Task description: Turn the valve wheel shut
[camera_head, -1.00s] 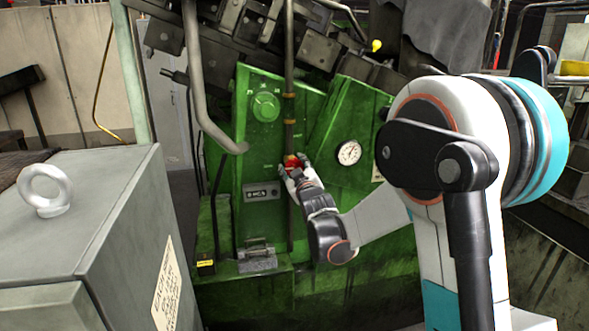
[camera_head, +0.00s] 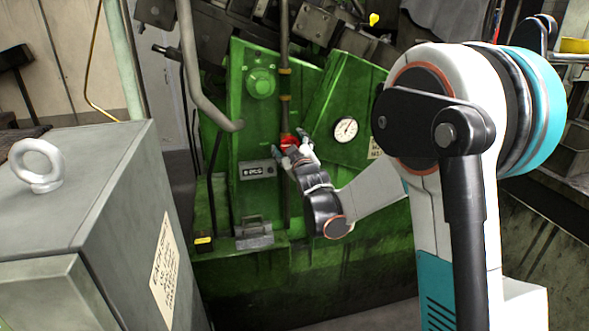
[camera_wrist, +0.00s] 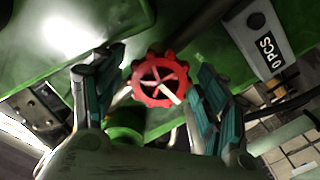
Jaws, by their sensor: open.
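The valve wheel is a small red handwheel with a scalloped rim and spokes. In the wrist view the valve wheel (camera_wrist: 140,88) lies between the spread fingers of my gripper (camera_wrist: 150,92), with space on both sides. In the head view the red wheel (camera_head: 288,140) shows on the vertical pipe of the green machine, partly hidden by my gripper (camera_head: 291,150). My gripper is open, right at the wheel, and holds nothing. I cannot tell whether a finger touches the rim.
The vertical pipe (camera_head: 285,60) runs above the wheel. A grey cabinet (camera_head: 120,200) stands at the left.

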